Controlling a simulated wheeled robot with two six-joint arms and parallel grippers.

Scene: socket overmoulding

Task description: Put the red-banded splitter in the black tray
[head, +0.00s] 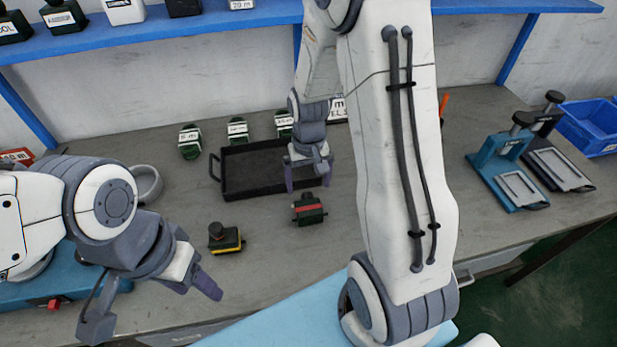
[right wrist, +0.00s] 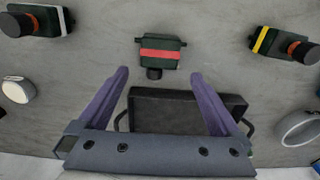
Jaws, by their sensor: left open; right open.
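The red-banded splitter (head: 309,208), a dark green block with a red band, stands on the grey bench just in front of the black tray's right end. It also shows in the right wrist view (right wrist: 161,54), ahead of the fingertips. The black tray (head: 250,168) looks empty where visible; my right gripper hides its right part. It lies below the fingers in the right wrist view (right wrist: 188,97). My right gripper (head: 308,185) is open and empty, pointing down near the tray's front right and behind the splitter. My left gripper (head: 152,304) is open and empty at the front left.
A yellow-banded splitter (head: 226,240) stands between my left gripper and the red-banded one. Several green labelled items (head: 190,141) stand behind the tray. A grey ring (head: 147,184) lies at left. Blue and black presses (head: 508,170) and a blue bin (head: 590,127) are at right.

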